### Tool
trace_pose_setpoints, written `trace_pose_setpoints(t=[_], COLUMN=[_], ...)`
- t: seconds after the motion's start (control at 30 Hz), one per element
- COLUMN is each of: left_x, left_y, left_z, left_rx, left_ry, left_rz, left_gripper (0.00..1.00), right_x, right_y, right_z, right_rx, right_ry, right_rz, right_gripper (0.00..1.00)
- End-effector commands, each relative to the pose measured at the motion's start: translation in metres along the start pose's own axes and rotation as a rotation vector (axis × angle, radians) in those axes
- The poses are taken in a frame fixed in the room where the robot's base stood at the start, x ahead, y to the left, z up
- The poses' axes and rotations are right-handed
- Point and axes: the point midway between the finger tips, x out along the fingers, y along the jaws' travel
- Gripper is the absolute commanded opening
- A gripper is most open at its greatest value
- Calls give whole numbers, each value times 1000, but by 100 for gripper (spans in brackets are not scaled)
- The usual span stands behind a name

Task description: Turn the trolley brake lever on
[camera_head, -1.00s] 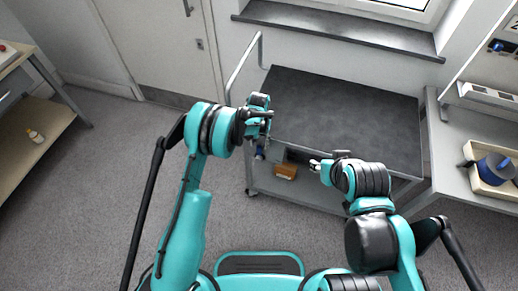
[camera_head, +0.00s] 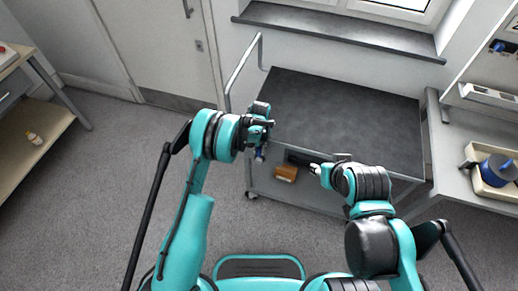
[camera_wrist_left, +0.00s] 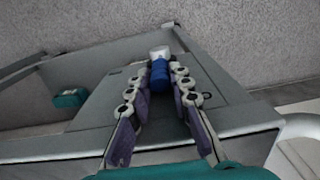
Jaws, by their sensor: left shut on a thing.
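The trolley (camera_head: 340,110) has a dark top, a grey rail handle (camera_head: 243,70) at its left end and a lower shelf. My left gripper (camera_head: 268,123) is at the trolley's left front corner. In the left wrist view its fingers (camera_wrist_left: 160,85) are closed around a blue cylindrical piece with a white end (camera_wrist_left: 160,72). This blue piece (camera_head: 260,154) also shows below the gripper in the head view. I cannot tell whether it is the brake lever; no other lever shows clearly. My right gripper (camera_head: 316,168) is at the trolley's front edge, its fingers too small to judge.
An orange-brown box (camera_head: 286,173) is on the trolley's lower shelf. A bench with a tray (camera_head: 490,183) stands at the right, and a wooden shelf unit (camera_head: 25,120) at the left. The floor left of the trolley is clear.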

Motion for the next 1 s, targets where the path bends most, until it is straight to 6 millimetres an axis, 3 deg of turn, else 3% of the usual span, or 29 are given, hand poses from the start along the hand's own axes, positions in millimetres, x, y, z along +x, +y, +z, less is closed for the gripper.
trace_pose_setpoints(t=[0.33, 0.73, 0.77, 0.83, 1.0], left_x=[10, 7, 7, 7, 7], left_y=[34, 36, 36, 36, 36], left_z=[0, 0, 0, 0, 0], left_rx=[5, 0, 0, 0, 0], left_ry=[-2, 0, 0, 0, 0], left_rz=[-307, -359, -359, -359, -359], left_gripper=[0, 0, 25, 41, 41], right_x=[26, 27, 27, 27, 27], right_y=[0, 0, 0, 0, 0], right_z=[19, 19, 19, 19, 19], right_rx=[0, 0, 0, 0, 0], right_ry=[0, 0, 0, 0, 0], right_rz=[0, 0, 0, 0, 0], right_gripper=[40, 40, 40, 40, 40])
